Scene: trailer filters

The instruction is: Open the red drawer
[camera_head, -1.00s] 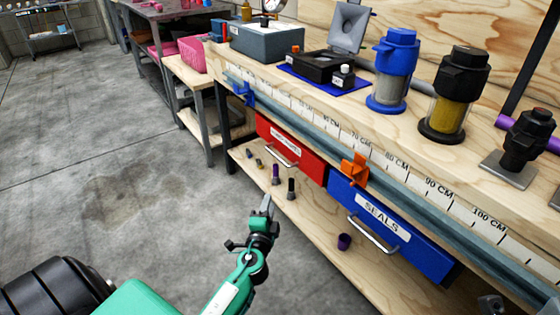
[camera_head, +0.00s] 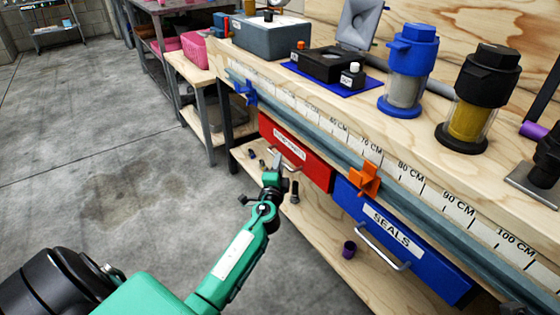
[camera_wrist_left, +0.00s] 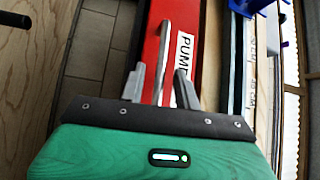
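The red drawer (camera_head: 314,171) sits under the long wooden bench, left of the blue drawer, and looks closed. It has a white label and a metal bar handle (camera_head: 293,165). My left gripper (camera_head: 276,164) is at the left part of this handle. In the left wrist view, the handle (camera_wrist_left: 164,50) runs down between the two fingertips of my left gripper (camera_wrist_left: 160,84), with the red drawer front (camera_wrist_left: 153,40) behind it. The fingers are apart, and whether either touches the handle is unclear. My right gripper is not seen.
The blue drawer (camera_head: 430,262) marked SEALS is beside the red one. An orange clamp (camera_head: 367,179) and a blue clamp (camera_head: 247,92) sit on the bench's front rail. Open floor lies to the left.

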